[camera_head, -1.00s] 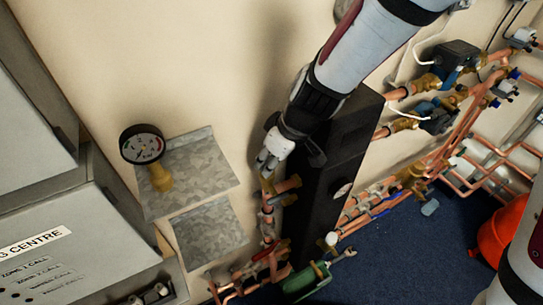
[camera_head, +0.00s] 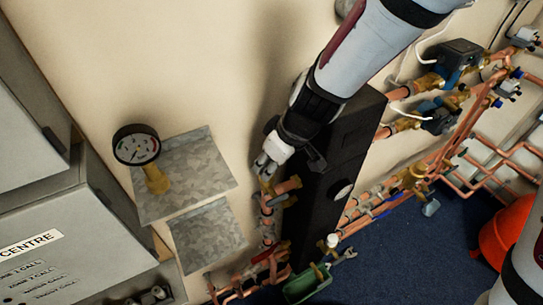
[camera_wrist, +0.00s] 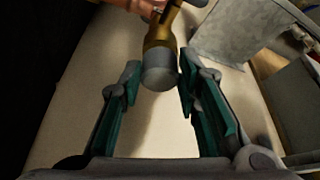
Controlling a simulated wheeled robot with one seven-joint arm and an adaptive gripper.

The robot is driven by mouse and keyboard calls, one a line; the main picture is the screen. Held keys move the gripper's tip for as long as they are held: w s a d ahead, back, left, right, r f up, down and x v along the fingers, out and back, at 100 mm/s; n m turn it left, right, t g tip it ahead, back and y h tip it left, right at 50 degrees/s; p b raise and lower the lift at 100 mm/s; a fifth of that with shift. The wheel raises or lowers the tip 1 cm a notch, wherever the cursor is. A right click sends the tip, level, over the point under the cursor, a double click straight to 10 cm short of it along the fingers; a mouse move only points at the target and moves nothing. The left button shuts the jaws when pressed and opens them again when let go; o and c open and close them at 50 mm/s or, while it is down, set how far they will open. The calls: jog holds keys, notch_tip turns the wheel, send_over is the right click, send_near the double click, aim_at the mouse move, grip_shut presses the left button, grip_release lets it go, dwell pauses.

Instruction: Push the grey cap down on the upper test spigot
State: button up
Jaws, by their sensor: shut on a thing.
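The grey cap (camera_wrist: 160,71) shows in the wrist view as a short round cylinder at the end of a brass fitting, the spigot (camera_wrist: 160,36). My gripper (camera_wrist: 158,78) has its two green-padded fingers on either side of the cap and is shut on it. The cap is in line with the brass fitting; how deep it sits on it I cannot tell. In the head view my gripper (camera_head: 266,164) is at the top of the copper and brass pipework (camera_head: 268,208), left of the black column. There the fingers largely hide the cap.
A black casing (camera_head: 330,195) stands right beside my gripper. A pressure gauge (camera_head: 136,146) and galvanised plates (camera_head: 190,175) are to the left, with grey control boxes (camera_head: 50,240) beyond. Copper pipes with valves (camera_head: 440,110) run along the wall at right. An orange object (camera_head: 500,240) stands on the blue floor.

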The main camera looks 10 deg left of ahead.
jog(key=shift+f, duration=0.3)
jog(key=o, duration=0.9)
jog(key=v, duration=1.2)
